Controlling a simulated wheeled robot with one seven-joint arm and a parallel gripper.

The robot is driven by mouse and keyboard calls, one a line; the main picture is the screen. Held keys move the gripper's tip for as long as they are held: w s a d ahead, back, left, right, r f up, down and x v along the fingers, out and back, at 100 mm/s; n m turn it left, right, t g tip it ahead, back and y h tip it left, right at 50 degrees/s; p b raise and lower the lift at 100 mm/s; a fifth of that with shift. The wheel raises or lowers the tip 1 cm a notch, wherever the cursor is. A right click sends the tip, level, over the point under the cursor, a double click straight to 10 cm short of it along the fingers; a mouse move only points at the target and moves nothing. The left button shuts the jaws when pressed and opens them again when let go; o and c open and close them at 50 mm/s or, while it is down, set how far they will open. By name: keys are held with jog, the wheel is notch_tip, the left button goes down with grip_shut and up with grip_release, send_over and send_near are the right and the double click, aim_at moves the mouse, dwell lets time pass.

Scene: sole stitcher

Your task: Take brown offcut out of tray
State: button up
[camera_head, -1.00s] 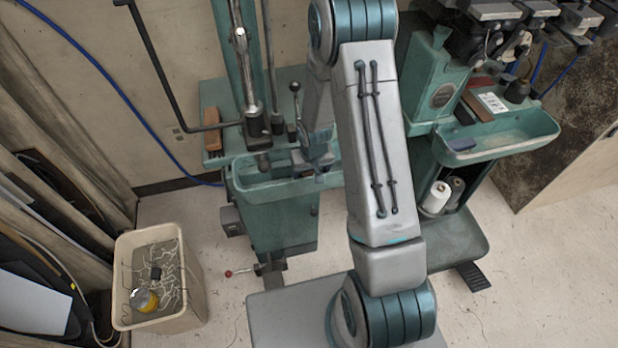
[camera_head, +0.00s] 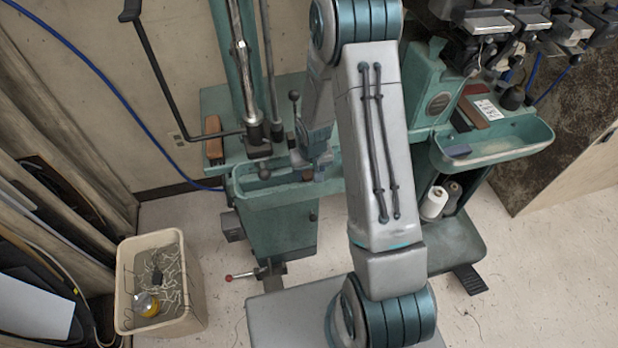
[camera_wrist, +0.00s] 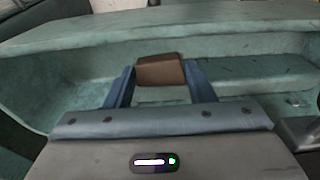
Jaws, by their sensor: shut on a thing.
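The brown offcut (camera_wrist: 160,70) is a small brown block in the wrist view, between the fingers of my gripper (camera_wrist: 162,82). My gripper is shut on it. Behind and around it is the teal tray (camera_wrist: 245,68), with its long back wall and a ledge. In the head view the tray (camera_head: 275,192) is on the front of the left teal machine, and my gripper (camera_head: 308,168) is over its right part, partly hidden by my arm. The offcut cannot be made out there. I cannot tell whether it touches the tray floor.
A beige bin (camera_head: 190,318) with wire scraps and a yellow item stands on the floor at left. A second teal machine with its own tray (camera_head: 515,145) and thread spools (camera_head: 433,203) is at right. A black crank handle (camera_head: 150,75) reaches over the left machine.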

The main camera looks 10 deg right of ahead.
notch_tip(320, 180, up, 9)
jog(key=p, duration=0.5)
jog(key=shift+r, duration=0.2)
